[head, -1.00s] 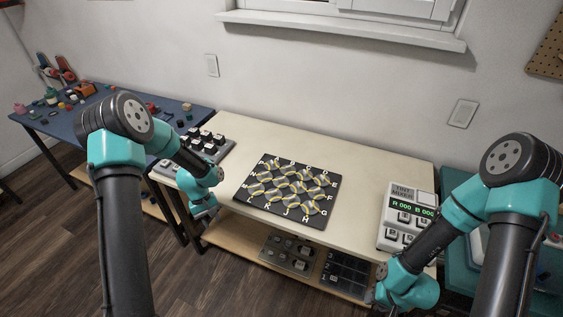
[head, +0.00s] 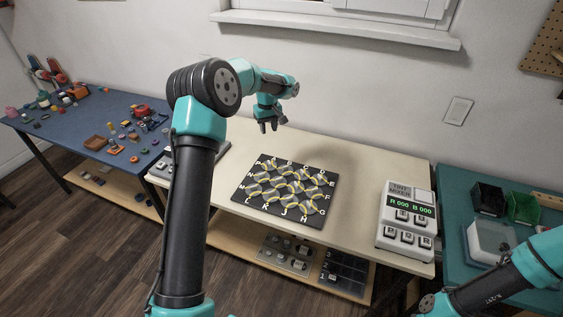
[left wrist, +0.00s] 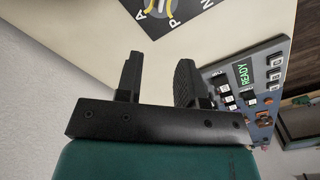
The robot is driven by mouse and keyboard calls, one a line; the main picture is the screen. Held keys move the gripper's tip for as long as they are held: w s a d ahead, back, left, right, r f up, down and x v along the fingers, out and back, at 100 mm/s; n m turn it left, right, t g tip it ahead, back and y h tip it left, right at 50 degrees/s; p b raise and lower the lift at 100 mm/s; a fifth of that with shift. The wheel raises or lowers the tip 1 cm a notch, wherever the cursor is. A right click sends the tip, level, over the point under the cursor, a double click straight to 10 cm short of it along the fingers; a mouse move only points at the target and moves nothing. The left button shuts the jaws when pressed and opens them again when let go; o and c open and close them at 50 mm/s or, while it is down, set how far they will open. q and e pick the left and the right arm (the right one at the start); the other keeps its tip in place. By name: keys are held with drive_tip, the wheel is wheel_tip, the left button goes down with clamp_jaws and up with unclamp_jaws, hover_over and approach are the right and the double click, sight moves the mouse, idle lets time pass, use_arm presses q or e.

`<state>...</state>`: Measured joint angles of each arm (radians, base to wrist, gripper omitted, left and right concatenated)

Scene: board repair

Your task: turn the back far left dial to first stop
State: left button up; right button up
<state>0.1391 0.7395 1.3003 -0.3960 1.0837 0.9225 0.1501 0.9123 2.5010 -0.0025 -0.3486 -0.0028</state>
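The black lettered board (head: 242,199) lies flat on the cream table and bears rows of round dials with yellow and pale curves. The back far left dial (head: 268,167) is near the board's back left corner. In the left wrist view, that corner, with letters and part of a yellow curve, is cut off at the top edge. My left gripper (head: 268,127) hangs above the table behind the board, apart from it, fingers down. In the left wrist view its fingers (left wrist: 160,75) are apart with nothing between them. My right gripper is out of view.
A panel with a READY display (left wrist: 246,69) and keys stands on the table's left; my left arm partly hides it in the head view. A lower shelf (head: 235,235) holds panels. The blue table (head: 75,140) carries loose parts.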

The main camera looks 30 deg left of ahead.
sight(269, 162)
use_arm(q)
drive_tip(key=shift+s+a+f, duration=0.1)
wheel_tip(269, 162, down, 17)
drive_tip(key=shift+f, duration=0.2)
idle(0.7)
clamp_jaws()
